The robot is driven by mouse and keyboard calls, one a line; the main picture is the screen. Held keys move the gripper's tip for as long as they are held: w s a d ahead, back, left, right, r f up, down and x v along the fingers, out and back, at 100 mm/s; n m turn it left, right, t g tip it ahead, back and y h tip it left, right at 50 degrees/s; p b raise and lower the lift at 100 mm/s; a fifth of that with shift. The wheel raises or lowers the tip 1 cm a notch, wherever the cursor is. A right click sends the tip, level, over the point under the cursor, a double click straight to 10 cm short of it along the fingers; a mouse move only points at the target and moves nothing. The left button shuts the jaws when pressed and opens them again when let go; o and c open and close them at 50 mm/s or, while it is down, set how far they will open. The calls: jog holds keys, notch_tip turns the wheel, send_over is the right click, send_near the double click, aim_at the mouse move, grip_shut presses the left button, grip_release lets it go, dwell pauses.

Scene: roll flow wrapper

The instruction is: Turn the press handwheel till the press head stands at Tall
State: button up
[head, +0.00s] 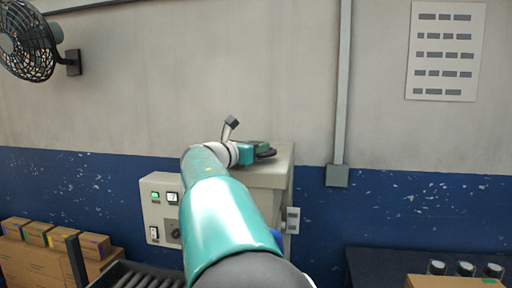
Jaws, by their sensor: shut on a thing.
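My gripper (266,153) is at the top of a grey-beige machine cabinet (284,153), at the end of my teal arm. Its dark fingers are small in the head view and point to the right. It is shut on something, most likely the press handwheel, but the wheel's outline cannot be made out. The press head and any Tall mark cannot be made out either. My arm hides much of the cabinet's front.
Cartons (64,238) stand at the left. Dark-topped jars (466,269) and a cardboard box (450,282) are at lower right. A wall fan (28,42) hangs upper left.

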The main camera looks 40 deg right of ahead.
jog(key=m+g, duration=0.1)
jog(key=g, duration=0.1)
jog(key=m+g, duration=0.2)
jog(key=w+m+g, duration=0.1)
jog(key=g, duration=0.2)
jog(key=shift+m, duration=0.3)
jog(key=shift+w+d+m+g+y, duration=0.1)
jog(key=shift+m+g+y, duration=0.35)
jog(key=shift+m+g, duration=0.65)
jog(key=shift+d+m+g+y, duration=0.1)
jog(key=shift+m+g+y, duration=0.45)
jog(key=shift+g, duration=0.95)
jog(key=shift+m+g, duration=0.25)
jog(key=shift+g, duration=0.05)
jog(key=shift+a+r+m+g+y, duration=0.15)
jog(key=shift+m+g+y, duration=0.3)
jog(key=shift+g, duration=0.25)
jog(key=o, duration=1)
jog(key=shift+w, duration=0.1)
